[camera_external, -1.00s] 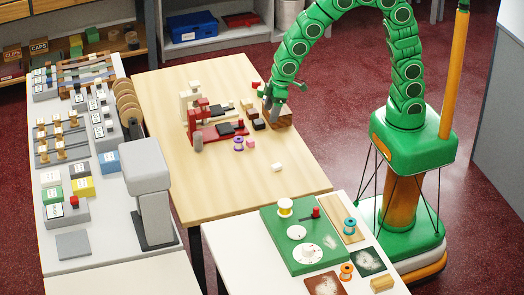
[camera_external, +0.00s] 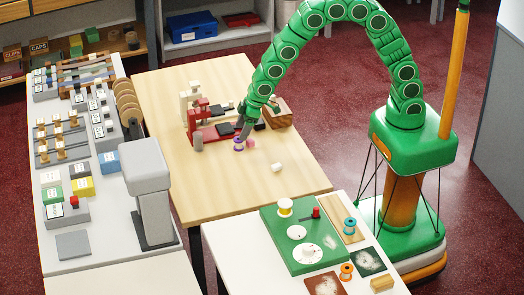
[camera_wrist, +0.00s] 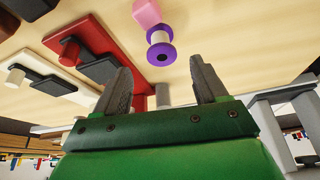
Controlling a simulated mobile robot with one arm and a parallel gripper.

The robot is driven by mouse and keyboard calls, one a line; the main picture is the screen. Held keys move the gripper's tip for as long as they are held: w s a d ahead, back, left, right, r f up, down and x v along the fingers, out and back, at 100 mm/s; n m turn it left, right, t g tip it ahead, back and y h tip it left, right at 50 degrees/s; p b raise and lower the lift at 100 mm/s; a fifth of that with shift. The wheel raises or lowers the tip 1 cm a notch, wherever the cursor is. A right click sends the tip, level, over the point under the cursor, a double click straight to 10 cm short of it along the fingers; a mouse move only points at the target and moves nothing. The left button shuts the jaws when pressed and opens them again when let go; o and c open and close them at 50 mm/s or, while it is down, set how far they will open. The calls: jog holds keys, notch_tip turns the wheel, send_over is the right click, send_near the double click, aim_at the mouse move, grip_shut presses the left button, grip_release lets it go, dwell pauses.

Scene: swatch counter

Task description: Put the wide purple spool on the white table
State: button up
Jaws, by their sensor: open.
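The purple spool (camera_external: 238,144), with purple flanges and a pale middle, stands on the light wood table, close to a pink block (camera_external: 250,142). In the wrist view the spool (camera_wrist: 161,51) lies just beyond my fingertips, between their lines. My gripper (camera_external: 242,126) is above and close to the spool; its two grey fingers are apart and empty in the wrist view (camera_wrist: 160,65). A white table (camera_external: 232,243) stands at the front right, with a green board on it and bare top at its left.
A red machine (camera_external: 203,118) stands just left of my gripper. A wooden box (camera_external: 279,119) is to the right. A small white block (camera_external: 277,167) lies nearer the front. The green board (camera_external: 280,250) carries dials and a yellow spool. A grey post-like stand (camera_external: 152,190) rises at the left.

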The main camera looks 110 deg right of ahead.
aim_at(239, 143)
jog(key=shift+x, duration=2.7)
jog(key=shift+a, duration=0.15)
jog(key=shift+c, duration=0.5)
jog(key=c, duration=1.1)
jog(key=shift+r, duration=0.1)
